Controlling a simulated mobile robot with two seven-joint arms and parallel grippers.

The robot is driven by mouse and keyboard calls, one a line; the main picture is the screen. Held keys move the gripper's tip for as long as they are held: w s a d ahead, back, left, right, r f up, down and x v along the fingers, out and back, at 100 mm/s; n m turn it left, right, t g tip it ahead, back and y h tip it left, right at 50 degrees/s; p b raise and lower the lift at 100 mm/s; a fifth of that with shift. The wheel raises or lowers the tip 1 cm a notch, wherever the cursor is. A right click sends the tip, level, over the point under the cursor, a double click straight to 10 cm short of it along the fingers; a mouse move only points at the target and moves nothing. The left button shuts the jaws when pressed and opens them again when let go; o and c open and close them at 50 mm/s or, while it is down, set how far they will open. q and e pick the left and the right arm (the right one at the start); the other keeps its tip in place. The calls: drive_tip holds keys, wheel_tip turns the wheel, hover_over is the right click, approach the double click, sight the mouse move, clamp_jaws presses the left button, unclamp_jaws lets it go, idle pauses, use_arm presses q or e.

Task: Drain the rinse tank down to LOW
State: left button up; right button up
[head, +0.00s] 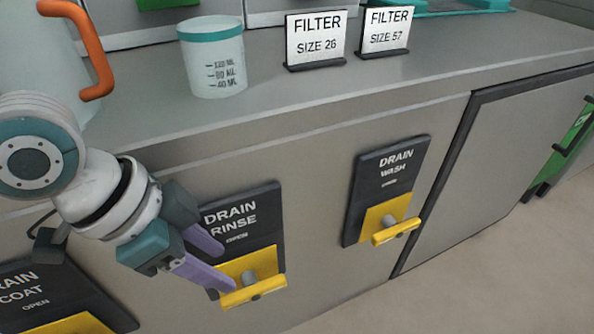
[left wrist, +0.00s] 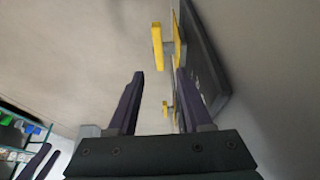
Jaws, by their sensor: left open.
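The DRAIN RINSE plate (head: 240,222) is on the front of the grey cabinet, with a yellow T-shaped handle (head: 254,291) standing out from its lower part. My left gripper (head: 225,268) is open, its two purple fingers beside the left end of this handle. In the left wrist view, the yellow handle (left wrist: 157,45) lies just beyond the fingertips, between their lines; the fingers are not closed on it. I cannot tell whether a finger touches it. No rinse tank level shows. Dark finger-like shapes (left wrist: 36,161) at that view's lower left may be my right gripper.
The DRAIN WASH plate (head: 393,170) with its own yellow handle (head: 396,232) is to the right. The DRAIN COAT plate (head: 45,290) is at lower left. A measuring cup (head: 215,65), a pitcher with orange handle (head: 88,50) and FILTER signs (head: 316,38) stand on the counter.

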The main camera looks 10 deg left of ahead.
sight(253, 289)
use_arm(q)
drive_tip(key=b+x, duration=0.2)
drive_tip(key=x, duration=0.2)
drive_tip(key=b+x, duration=0.3)
drive_tip(key=x, duration=0.2)
drive_tip(key=shift+s+a+f, duration=0.1)
drive_tip(key=shift+s+f, duration=0.1)
drive_tip(key=shift+f, duration=0.1)
clamp_jaws()
